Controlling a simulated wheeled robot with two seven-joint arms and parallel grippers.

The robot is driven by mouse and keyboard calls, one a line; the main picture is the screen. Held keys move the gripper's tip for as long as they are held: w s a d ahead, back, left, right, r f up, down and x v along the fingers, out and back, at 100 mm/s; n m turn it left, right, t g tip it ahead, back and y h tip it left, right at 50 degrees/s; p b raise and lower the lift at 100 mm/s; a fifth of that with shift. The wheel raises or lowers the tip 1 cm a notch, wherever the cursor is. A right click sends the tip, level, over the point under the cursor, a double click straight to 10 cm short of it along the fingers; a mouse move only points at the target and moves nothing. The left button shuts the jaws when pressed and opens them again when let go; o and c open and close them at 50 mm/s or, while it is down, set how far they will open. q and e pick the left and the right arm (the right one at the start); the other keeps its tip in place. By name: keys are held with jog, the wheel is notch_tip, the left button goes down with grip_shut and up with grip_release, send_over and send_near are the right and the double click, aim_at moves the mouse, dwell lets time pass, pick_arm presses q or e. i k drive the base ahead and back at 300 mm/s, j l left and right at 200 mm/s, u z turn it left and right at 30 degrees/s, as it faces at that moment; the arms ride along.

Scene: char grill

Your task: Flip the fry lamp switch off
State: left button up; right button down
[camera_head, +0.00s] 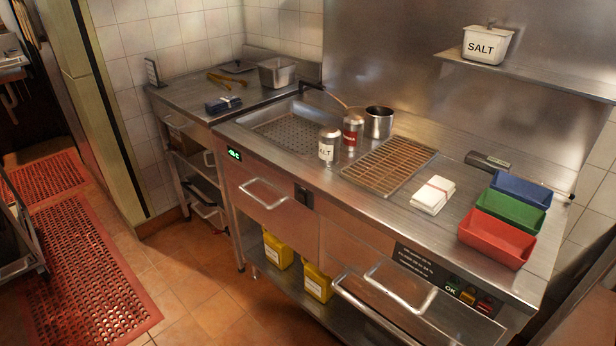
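A small black switch-like box (304,196) is set in the steel front of the counter, below the salt shaker. I cannot read a label on it or tell its on or off position. I cannot tell from this view which of these is the fry lamp switch. No lamp can be made out. Neither of my grippers is in view.
The steel counter holds a perforated fry basin (285,128), a salt shaker (329,146), a pot (379,123), a wire rack (390,166), napkins (433,195) and a red bin (497,238). Drawer handles (264,193) jut out in front.

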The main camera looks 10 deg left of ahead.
aim_at(302, 196)
jog(key=i+j+z, duration=0.1)
jog(key=j, duration=0.25)
jog(key=i+j, duration=0.2)
jog(key=i+j+z, duration=0.15)
jog(key=j, duration=0.3)
jog(key=i+j+z, duration=0.1)
jog(key=j, duration=0.25)
jog(key=i+j+z, duration=0.1)
jog(key=j, duration=0.65)
jog(key=k+j+z, duration=0.1)
jog(key=j, duration=0.3)
jog(key=k+j, duration=0.1)
jog(key=j, duration=0.25)
jog(key=z, duration=0.05)
